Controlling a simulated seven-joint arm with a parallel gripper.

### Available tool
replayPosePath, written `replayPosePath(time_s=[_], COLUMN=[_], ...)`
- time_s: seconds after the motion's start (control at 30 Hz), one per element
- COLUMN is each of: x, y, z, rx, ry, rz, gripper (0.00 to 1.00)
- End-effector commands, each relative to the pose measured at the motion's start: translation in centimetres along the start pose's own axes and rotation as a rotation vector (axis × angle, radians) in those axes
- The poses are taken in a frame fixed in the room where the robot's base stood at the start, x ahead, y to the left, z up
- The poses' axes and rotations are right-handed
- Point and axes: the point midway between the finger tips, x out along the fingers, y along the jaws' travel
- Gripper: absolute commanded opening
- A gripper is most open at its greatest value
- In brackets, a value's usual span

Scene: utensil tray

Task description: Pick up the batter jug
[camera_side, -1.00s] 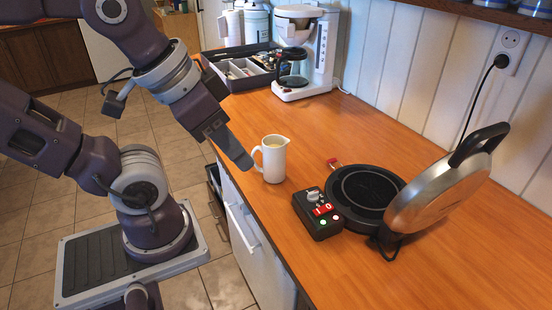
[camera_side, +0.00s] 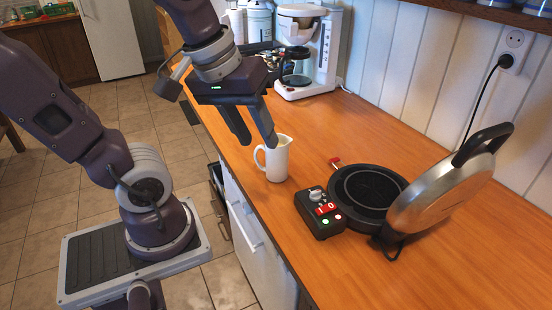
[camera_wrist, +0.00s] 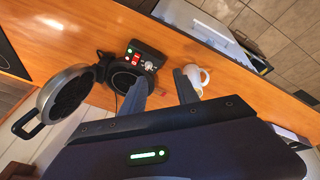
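The batter jug (camera_side: 279,163) is a white jug with a handle on its left, standing upright on the wooden counter near its front edge. In the side view, my gripper (camera_side: 259,146) is above and beside the jug on its handle side, fingers pointing down. The two fingers are apart, with nothing between them. One fingertip overlaps the jug's rim in the picture; I cannot tell whether it touches. In the wrist view the jug (camera_wrist: 196,74) shows just right of my gripper (camera_wrist: 160,77), partly hidden behind the right finger.
A black waffle iron (camera_side: 367,188) stands open right of the jug, its steel lid (camera_side: 440,195) raised. Its control box (camera_side: 318,218) has red and green lights. A coffee maker (camera_side: 318,55) stands at the back. The counter (camera_side: 350,130) behind the jug is clear.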

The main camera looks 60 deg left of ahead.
Motion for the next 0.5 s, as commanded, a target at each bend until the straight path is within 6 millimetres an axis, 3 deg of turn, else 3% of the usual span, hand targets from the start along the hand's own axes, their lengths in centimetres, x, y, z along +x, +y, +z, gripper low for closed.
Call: replayPosePath(time_s=[0.1,0.23,0.33,0.5], x=[3.8,8.3,10.6,12.4], y=[-2.1,-6.3,-8.9,-10.6], z=[-5.7,-10.1,-11.6,-12.0], rx=[-0.752,-1.482,-1.830,-2.025], ry=[-0.073,-0.054,-0.013,0.023], rz=[-0.137,-0.302,-0.395,-0.448], gripper=[0.37,0.37,0.37,0.37])
